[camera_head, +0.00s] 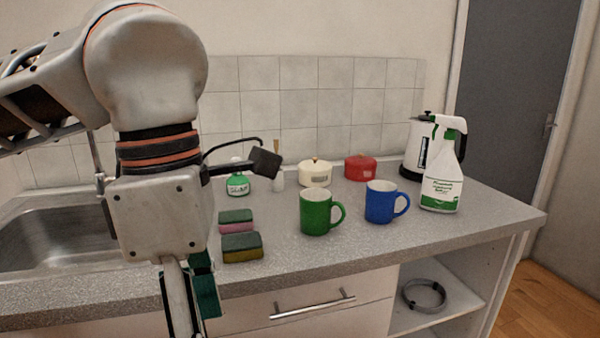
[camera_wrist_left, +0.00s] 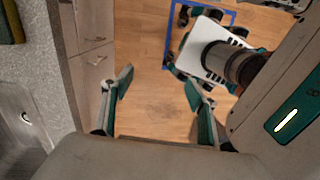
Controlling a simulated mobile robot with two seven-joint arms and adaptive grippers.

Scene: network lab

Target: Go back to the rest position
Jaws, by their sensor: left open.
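My left arm comes in from the left in the head view, and its gripper (camera_head: 188,298) points down in front of the counter's front edge. In the left wrist view the two fingers of this gripper (camera_wrist_left: 158,88) are spread wide apart. In the head view the gripper is partly cut off by the bottom edge. My right gripper shows in neither view.
The grey counter (camera_head: 290,262) carries a green mug (camera_head: 315,213), a blue mug (camera_head: 379,203), two stacked-looking sponges (camera_head: 241,248) and a spray bottle (camera_head: 441,180). A sink (camera_head: 60,240) is left. A drawer handle (camera_head: 312,304) sticks out near the gripper.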

